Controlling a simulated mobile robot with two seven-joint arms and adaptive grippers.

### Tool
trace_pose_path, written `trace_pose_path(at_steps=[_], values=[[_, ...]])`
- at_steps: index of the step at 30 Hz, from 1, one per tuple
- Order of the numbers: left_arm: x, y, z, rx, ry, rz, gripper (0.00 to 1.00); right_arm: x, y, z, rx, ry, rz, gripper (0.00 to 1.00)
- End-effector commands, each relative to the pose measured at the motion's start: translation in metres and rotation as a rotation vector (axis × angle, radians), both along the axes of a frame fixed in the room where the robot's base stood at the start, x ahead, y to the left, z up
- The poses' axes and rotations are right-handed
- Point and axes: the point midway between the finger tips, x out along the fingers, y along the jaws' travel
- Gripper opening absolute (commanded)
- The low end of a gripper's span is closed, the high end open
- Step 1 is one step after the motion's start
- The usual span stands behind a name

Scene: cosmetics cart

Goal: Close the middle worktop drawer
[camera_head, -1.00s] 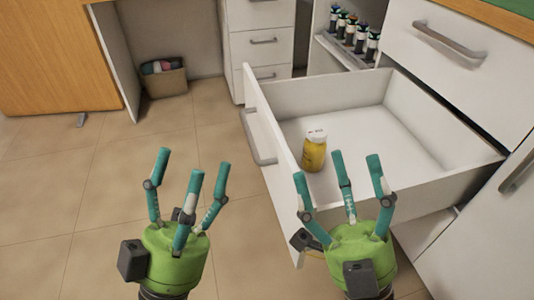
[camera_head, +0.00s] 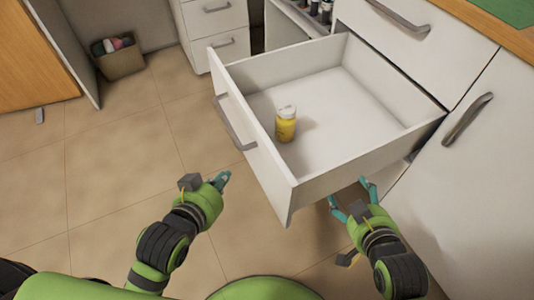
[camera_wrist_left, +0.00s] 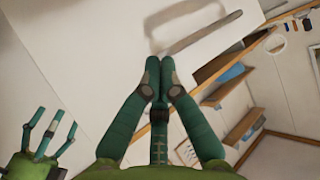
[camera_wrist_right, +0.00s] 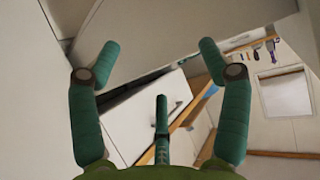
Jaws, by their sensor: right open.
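The white middle worktop drawer (camera_head: 318,182) stands pulled far out in the head view, its front panel with a grey bar handle (camera_head: 232,123) facing left. My left gripper (camera_head: 223,178) is in front of that panel, below the handle, with its fingers drawn together and empty. In the left wrist view its fingertips (camera_wrist_left: 160,72) meet before a white panel with a handle. My right gripper (camera_head: 350,195) is open and empty beside the drawer's near side wall. In the right wrist view its fingers (camera_wrist_right: 155,60) are spread; I cannot tell whether either gripper touches the drawer.
A jar with yellow contents and a white lid (camera_head: 286,125) stands inside the drawer. A closed drawer (camera_head: 390,35) is above, and a cabinet door with a handle (camera_head: 467,119) is at right. A bin (camera_head: 120,58) stands at back left. Tiled floor (camera_head: 110,165) is clear at left.

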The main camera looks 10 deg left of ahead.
Motion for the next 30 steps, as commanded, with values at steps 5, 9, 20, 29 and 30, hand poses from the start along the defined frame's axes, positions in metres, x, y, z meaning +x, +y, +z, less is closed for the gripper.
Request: trace_pose_path(at_steps=[5,9,20,29,30], values=[[-0.025,0.027,-0.018,0.142,0.198,-0.015,0.00,-0.038,-0.022,-0.041,-0.064,0.315,-0.040,0.77],[-0.028,0.048,-0.030,0.304,0.214,-0.092,0.00,-0.066,-0.035,-0.089,-0.100,0.521,-0.061,0.77],[0.007,0.054,-0.017,0.682,-0.203,-0.417,0.00,-0.088,-0.045,-0.192,-0.126,0.662,-0.070,0.77],[-0.014,0.030,0.013,0.951,-0.826,-0.809,0.00,-0.107,-0.051,-0.283,-0.134,0.655,-0.057,0.77],[-0.021,0.028,0.016,0.969,-0.899,-0.851,0.00,-0.111,-0.052,-0.292,-0.134,0.652,-0.055,0.77]])
